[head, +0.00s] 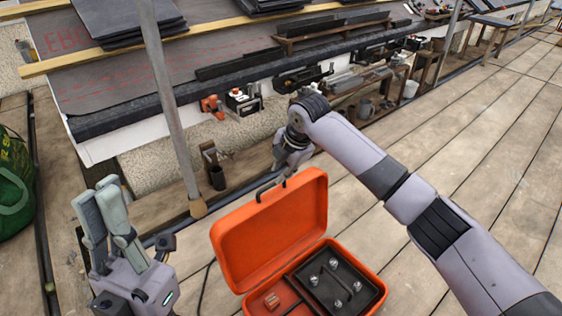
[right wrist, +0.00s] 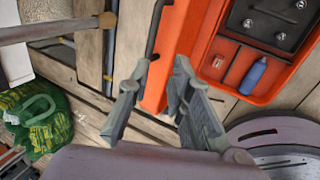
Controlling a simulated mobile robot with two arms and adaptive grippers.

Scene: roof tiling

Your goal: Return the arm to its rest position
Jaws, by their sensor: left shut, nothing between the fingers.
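My left gripper (head: 112,193) stands upright at the lower left of the head view, its two pale green-grey fingers close together with nothing between them. My right arm (head: 345,150) reaches in from the right. Its gripper (head: 287,165) is partly hidden by the wrist and appears just above the raised lid of an orange case (head: 268,225). In the right wrist view the right gripper (right wrist: 159,78) has its fingers apart and no object held between them. The case lid edge and planks show behind the gap; contact with the case cannot be told.
The open case holds a black tray (head: 337,281); a blue bottle (right wrist: 252,75) shows in the wrist view. A scaffold pole (head: 172,100) rises between the arms. Tools line the roof edge. A green bag (head: 12,185) lies far left. The planks at right are clear.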

